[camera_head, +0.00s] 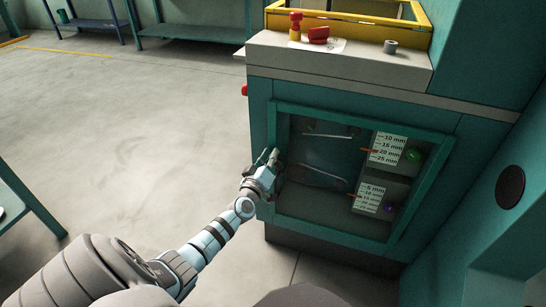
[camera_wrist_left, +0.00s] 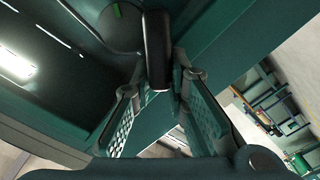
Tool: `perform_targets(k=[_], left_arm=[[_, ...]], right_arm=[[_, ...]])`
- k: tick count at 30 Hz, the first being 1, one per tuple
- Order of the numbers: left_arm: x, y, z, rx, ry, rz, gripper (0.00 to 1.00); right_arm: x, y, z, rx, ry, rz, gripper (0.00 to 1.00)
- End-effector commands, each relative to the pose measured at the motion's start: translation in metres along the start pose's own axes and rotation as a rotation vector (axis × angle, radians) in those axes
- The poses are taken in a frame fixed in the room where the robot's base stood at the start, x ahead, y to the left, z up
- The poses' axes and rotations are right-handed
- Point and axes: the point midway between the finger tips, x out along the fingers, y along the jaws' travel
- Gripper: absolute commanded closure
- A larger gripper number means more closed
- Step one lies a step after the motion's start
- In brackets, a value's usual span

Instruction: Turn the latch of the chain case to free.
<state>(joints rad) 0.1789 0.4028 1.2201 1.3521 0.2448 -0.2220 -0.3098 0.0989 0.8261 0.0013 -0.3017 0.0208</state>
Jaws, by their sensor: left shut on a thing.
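The chain case (camera_head: 345,112) is a teal cabinet with a framed, see-through door in its front. Its latch (camera_wrist_left: 155,45) shows in the left wrist view as a dark, rounded bar standing out from the teal frame. My left gripper (camera_head: 268,160) is at the left edge of the door. In the left wrist view its fingers (camera_wrist_left: 160,82) stand on either side of the latch and are shut on it. In the head view the gripper hides the latch. My right gripper is in neither view.
Behind the door are two scale cards (camera_head: 387,148) with red pointers, a green knob (camera_head: 413,155) and a purple knob (camera_head: 388,207). The floor (camera_head: 130,130) at left is clear.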

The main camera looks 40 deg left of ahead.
Motion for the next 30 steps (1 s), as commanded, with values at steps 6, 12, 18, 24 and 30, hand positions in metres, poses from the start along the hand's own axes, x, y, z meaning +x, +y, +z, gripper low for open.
perform_targets(k=[6,12,18,24,30], left_arm=[[0.0,-0.005,0.003,-0.203,-0.005,0.001,1.0],[0.0,-0.01,0.004,-0.394,-0.004,0.001,1.0],[0.0,-0.014,0.006,-0.575,-0.003,0.001,1.0],[0.0,-0.017,0.008,-0.721,-0.002,0.001,1.0],[0.0,-0.018,0.009,-0.817,-0.002,0.001,1.0]], right_arm=[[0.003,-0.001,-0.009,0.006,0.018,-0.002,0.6],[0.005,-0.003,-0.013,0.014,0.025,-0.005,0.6],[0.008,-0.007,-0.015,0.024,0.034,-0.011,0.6],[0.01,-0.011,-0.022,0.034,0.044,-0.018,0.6],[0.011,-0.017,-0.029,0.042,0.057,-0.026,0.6]])
